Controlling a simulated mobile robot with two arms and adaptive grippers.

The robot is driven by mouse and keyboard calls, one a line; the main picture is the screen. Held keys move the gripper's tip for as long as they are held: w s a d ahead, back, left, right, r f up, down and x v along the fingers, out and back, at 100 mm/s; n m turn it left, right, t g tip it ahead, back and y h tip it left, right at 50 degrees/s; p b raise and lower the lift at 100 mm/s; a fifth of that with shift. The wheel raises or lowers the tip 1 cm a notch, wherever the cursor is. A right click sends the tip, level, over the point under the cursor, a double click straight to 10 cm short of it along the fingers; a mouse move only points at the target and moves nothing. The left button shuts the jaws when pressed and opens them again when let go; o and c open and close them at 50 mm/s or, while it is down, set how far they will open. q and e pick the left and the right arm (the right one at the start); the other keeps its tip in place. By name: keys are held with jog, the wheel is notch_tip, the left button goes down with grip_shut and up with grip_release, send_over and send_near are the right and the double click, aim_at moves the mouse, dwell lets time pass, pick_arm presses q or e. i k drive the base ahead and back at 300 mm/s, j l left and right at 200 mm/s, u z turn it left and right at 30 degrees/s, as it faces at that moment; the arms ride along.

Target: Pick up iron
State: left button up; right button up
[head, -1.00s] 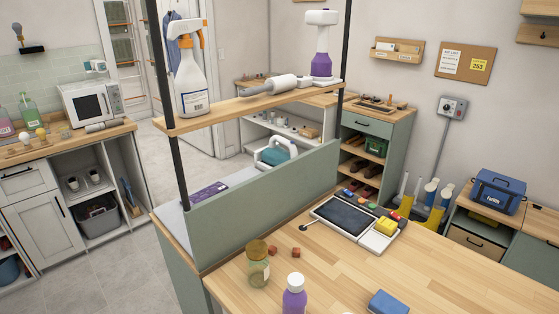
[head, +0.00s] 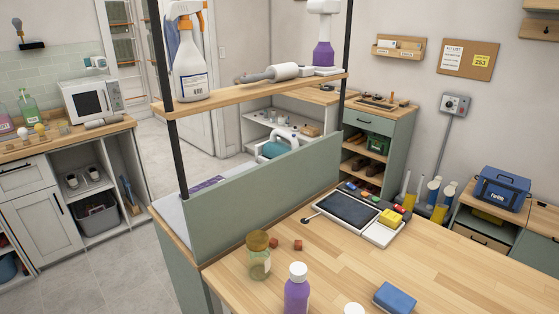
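A teal and white object with a raised white handle (head: 272,149), which looks like the iron, stands behind the green divider panel (head: 265,205). The panel's top edge hides its lower part, so I cannot tell what it rests on or how it sits. Neither of my grippers is in view.
Above the panel, a wooden shelf (head: 225,97) holds a spray bottle (head: 190,70) and a lint roller (head: 270,74). Dark posts flank it. The near table (head: 340,265) bears a jar (head: 258,258), a purple bottle (head: 297,292) and a blue sponge (head: 395,298). Floor shows at left.

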aim_at(273, 149)
jog(key=i+j+u, duration=0.35)
jog(key=j, duration=0.35)
jog(key=i+j+u, duration=0.3)
jog(key=j, duration=0.3)
jog(key=i+j+u, duration=0.35)
jog(key=i+j, duration=0.15)
